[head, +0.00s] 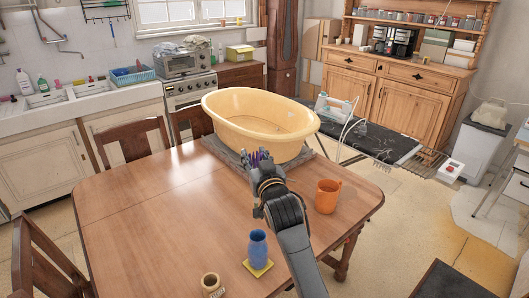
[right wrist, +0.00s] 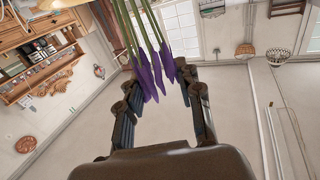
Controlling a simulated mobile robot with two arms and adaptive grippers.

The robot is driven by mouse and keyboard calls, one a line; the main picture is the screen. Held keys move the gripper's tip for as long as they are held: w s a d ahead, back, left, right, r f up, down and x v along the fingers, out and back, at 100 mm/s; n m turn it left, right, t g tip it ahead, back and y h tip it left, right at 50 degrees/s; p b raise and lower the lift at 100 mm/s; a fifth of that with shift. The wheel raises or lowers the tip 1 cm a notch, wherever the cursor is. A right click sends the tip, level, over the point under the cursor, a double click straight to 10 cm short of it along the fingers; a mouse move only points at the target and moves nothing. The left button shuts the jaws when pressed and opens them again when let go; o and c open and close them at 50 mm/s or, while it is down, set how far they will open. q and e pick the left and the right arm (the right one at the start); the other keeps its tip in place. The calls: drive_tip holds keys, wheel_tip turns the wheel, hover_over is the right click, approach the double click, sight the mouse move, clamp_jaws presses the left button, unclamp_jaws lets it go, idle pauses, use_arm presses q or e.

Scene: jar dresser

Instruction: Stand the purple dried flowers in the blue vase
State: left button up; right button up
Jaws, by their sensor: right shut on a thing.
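My right gripper (head: 262,172) is shut on the purple dried flowers (head: 256,158) above the wooden table, in front of the yellow tub. In the right wrist view the purple heads (right wrist: 158,70) lie between the fingers (right wrist: 152,62), pointing toward the palm, and the green stems (right wrist: 128,22) run out past the fingertips. The blue vase (head: 258,249) stands upright on a yellow square mat (head: 258,269) near the table's front edge, nearer the camera than my gripper. The flowers are apart from the vase. My left gripper is not in view.
An orange mug (head: 327,196) stands right of my right arm.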

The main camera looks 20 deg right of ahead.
sight(257, 202)
drive_tip(key=shift+d+f+b, duration=0.2)
drive_tip(key=shift+f+b, duration=0.35)
drive_tip(key=shift+f, duration=0.15)
drive_tip(key=shift+f+b, duration=0.4)
wheel_tip(257, 202, down, 2)
drive_tip(key=b, duration=0.2)
drive_tip(key=shift+a+f+b, duration=0.1)
drive_tip(key=shift+f+b, duration=0.15)
drive_tip(key=shift+b, duration=0.1)
drive_tip(key=shift+f+b, duration=0.9)
drive_tip(key=shift+f, duration=0.05)
use_arm(q)
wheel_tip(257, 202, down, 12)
drive_tip(key=b, duration=0.5)
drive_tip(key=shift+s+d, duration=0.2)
use_arm(e)
drive_tip(key=shift+f, duration=4.85)
